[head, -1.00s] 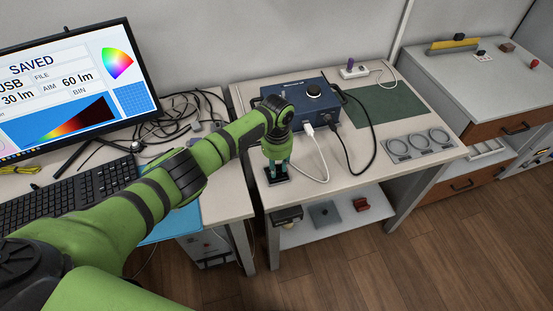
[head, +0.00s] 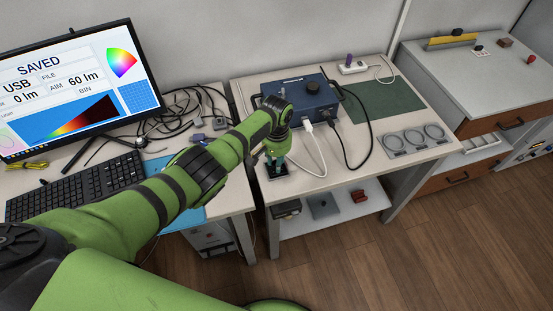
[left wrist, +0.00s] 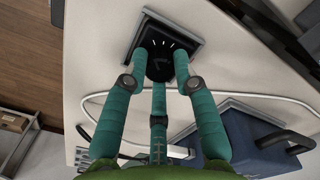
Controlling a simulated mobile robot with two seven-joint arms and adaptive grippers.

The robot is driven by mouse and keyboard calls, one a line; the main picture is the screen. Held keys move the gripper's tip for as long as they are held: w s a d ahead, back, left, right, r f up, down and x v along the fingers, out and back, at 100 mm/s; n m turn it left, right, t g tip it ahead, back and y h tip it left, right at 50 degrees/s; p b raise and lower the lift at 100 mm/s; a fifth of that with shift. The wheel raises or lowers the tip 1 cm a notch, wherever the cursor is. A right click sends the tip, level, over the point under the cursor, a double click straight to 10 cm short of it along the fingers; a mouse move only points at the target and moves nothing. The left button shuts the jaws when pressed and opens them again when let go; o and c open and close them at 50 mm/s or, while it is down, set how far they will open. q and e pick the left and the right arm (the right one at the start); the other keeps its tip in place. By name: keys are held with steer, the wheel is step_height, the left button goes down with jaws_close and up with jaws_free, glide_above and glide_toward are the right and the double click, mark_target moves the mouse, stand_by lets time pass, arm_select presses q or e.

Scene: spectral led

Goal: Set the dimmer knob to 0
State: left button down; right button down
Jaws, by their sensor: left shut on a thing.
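The dimmer knob (left wrist: 160,66) is round and black, on a dark square base plate (left wrist: 192,40) with white tick marks. In the left wrist view the teal fingers of my left gripper (left wrist: 160,58) close around it from several sides. In the head view my left gripper (head: 276,165) points down onto the small dark base (head: 280,177) at the front left of the bench; the knob is hidden there by the fingers. The monitor (head: 70,90) reads SAVED, USB, 0 lm and AIM 60 lm. My right gripper is not in view.
Several grey rings (head: 416,140) lie to the right. A keyboard (head: 80,185) is at the left.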

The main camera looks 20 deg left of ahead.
arm_select(q)
steer(key=shift+w+r, duration=0.25)
steer(key=c, duration=1)
jaws_free()
steer(key=shift+f, duration=0.15)
steer(key=shift+s, duration=0.1)
step_height(320, 180, up, 12)
